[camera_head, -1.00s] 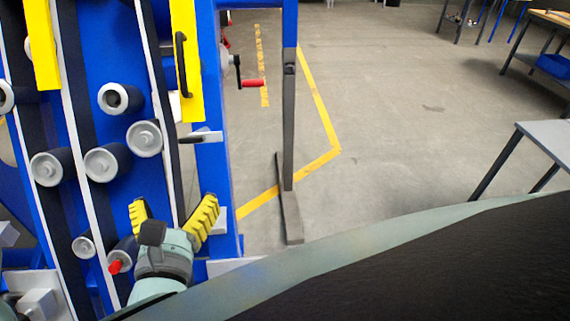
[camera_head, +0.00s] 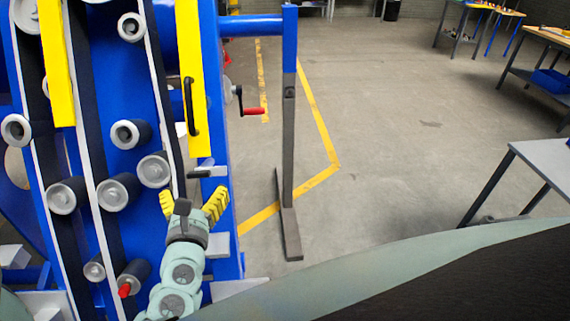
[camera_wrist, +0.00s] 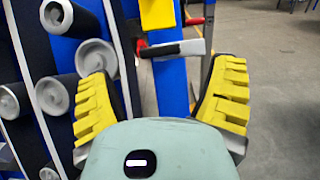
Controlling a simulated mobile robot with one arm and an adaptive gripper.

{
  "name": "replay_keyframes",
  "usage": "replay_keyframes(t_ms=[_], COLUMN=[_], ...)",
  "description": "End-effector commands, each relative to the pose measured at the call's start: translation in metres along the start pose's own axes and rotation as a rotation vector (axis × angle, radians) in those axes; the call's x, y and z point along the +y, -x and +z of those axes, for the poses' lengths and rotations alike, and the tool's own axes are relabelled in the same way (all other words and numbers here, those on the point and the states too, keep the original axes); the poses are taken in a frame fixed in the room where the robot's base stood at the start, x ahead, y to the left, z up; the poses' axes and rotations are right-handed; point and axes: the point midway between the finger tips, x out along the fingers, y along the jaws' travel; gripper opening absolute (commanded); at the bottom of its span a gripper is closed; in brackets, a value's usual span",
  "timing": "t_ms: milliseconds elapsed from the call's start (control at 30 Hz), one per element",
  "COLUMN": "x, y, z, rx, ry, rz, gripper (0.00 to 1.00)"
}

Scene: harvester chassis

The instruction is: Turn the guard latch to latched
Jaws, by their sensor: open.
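The guard latch (camera_head: 208,171) is a small grey bar with a black grip. It sits on the blue frame post, just below the yellow guard (camera_head: 194,80) with its black handle. In the wrist view the latch (camera_wrist: 172,49) lies about level, black grip to the left, ahead of and between the fingers. My gripper (camera_head: 193,195) has yellow ribbed fingers, spread wide and empty. It is just below the latch in the head view and appears apart from it. In the wrist view my gripper (camera_wrist: 163,75) straddles the blue post.
Grey rollers (camera_head: 155,169) and belts fill the blue chassis to the left. A red-handled crank (camera_head: 250,111) sticks out above right of the latch. A blue and grey stand post (camera_head: 289,140) is farther right. The floor beyond is open, with grey tables at right.

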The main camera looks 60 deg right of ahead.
Motion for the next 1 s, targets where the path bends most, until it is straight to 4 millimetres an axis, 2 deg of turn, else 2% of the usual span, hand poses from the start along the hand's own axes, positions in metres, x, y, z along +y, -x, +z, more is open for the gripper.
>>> replay_keyframes(t_ms=[100,333,767,800,1000], x=[-0.001,-0.002,-0.002,-0.002,-0.002], y=[-0.018,-0.041,-0.049,-0.049,-0.049], z=[0.003,0.002,-0.001,-0.001,-0.001], rx=[-0.003,-0.003,0.001,0.001,0.001], ry=[0.0,-0.002,-0.002,-0.002,-0.001], rz=[-0.003,-0.004,-0.004,-0.005,-0.004], gripper=[0.83,0.83,0.83,0.85,0.64])
